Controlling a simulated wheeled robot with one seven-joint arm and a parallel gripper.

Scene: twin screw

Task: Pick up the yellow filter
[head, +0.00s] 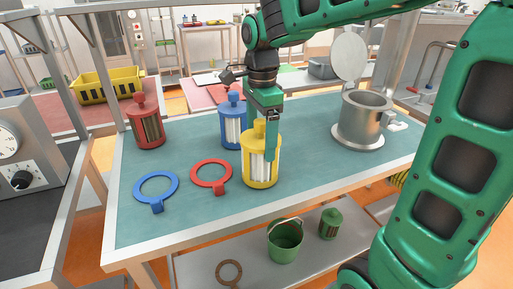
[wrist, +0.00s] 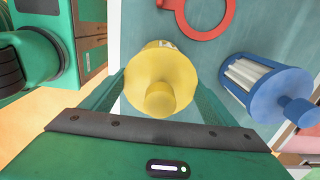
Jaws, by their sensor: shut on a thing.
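The yellow filter (head: 262,172) stands upright near the front edge of the teal-topped table, a yellow cage with white inner elements. My gripper (head: 272,142) comes down on it from above and is shut on it. In the wrist view the yellow filter (wrist: 160,80) sits between my two green fingers, its round cap and knob facing the camera. Its base appears to be on or very near the table; any small gap cannot be told.
A blue filter (head: 233,125) stands close behind and a red filter (head: 147,128) at the back left. A red ring (head: 196,180) and a blue ring (head: 139,190) lie at left. A metal pot (head: 362,115) with an open lid stands right. A green bucket (head: 285,243) is on the lower shelf.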

